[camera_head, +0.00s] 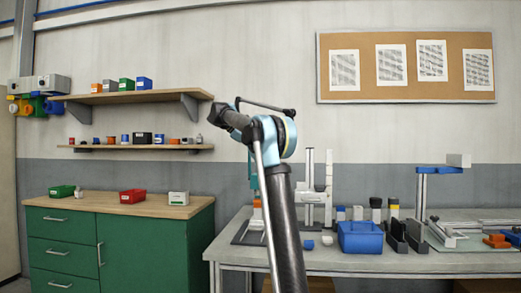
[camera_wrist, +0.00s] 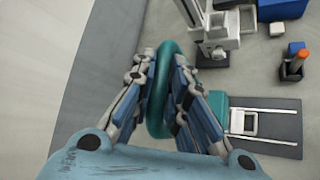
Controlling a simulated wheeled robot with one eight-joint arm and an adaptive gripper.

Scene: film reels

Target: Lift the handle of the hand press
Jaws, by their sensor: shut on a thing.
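In the wrist view my gripper (camera_wrist: 164,68) is shut on a teal rounded bar (camera_wrist: 160,105), which appears to be the handle of the hand press. One finger lies on each side of it. A teal block (camera_wrist: 212,113) of similar colour sits just right of my fingers, beside a dark plate (camera_wrist: 275,147) with pale rails. The link between the bar and the block is hidden by my fingers. In the head view my own arm covers most of this spot, and I cannot make out the handle there.
A grey-white column stand (camera_head: 309,185) stands right of my arm on the bench (camera_head: 350,262). A blue bin (camera_head: 360,237), dark holders (camera_head: 397,237) and a blue-topped fixture (camera_head: 438,170) stand further right. A green cabinet (camera_head: 150,250) is at left, with shelves above.

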